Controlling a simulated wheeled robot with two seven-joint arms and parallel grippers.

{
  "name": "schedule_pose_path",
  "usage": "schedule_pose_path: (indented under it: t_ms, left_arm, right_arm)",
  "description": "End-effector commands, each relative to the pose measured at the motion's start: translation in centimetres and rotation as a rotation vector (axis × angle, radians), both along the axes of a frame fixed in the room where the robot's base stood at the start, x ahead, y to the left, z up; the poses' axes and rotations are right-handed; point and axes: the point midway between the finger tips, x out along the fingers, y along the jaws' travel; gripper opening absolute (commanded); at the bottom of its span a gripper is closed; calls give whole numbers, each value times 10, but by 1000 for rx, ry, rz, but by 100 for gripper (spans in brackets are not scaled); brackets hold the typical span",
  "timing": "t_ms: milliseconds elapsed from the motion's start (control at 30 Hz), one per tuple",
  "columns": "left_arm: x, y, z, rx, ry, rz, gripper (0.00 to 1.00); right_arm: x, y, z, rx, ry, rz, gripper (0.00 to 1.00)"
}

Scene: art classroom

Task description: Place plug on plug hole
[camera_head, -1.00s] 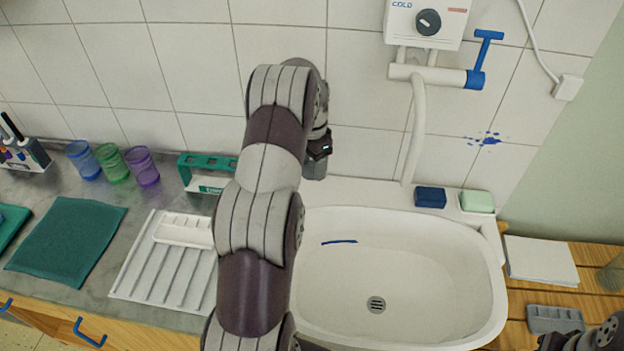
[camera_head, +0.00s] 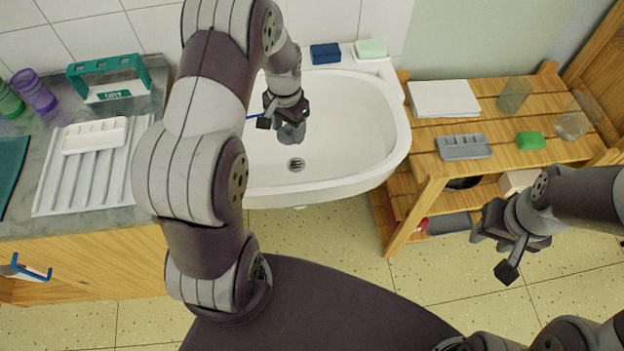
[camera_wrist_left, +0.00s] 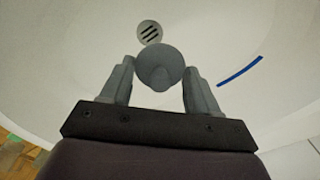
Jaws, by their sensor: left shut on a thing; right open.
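The plug, a grey round stopper, is held in my left gripper (camera_head: 287,118). In the left wrist view the plug (camera_wrist_left: 160,66) sits between the two grey fingers, its knob facing the camera. The gripper is over the white basin (camera_head: 350,150). The plug hole, a round drain with dark slots (camera_head: 296,164), is in the basin floor. In the left wrist view the drain (camera_wrist_left: 150,32) lies just beyond the plug, partly beside its edge. I cannot tell the height of the plug above the floor. My right gripper (camera_head: 492,254) is open and empty, away from the basin at the right.
A wooden shelf unit (camera_head: 425,150) stands right of the basin, with a grey tray (camera_head: 463,147), white paper and a green block on it. A blue streak (camera_wrist_left: 240,71) marks the basin. A blue sponge (camera_head: 325,53) and green soap (camera_head: 371,48) sit on the back rim.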

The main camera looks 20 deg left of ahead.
Motion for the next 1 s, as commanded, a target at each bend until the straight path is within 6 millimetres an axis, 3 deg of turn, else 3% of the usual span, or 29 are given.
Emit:
schedule_pose_path:
  t_ms: [167,300,633,967,1000]
  left_arm:
    - [-7,-9,-23,-1,2,3,32]
    - [-8,-10,-56,-1,2,4,32]
    - [-7,-9,-106,0,1,3,31]
    - [-7,-9,-112,1,-1,3,32]
    - [-7,-9,-113,1,-1,3,64]
  right_arm:
    - [0,0,-5,0,0,0,43]
    - [0,0,-7,0,0,0,43]
    - [0,0,-10,0,0,0,43]
    - [0,0,-12,0,0,0,43]
    - [0,0,-12,0,0,0,43]
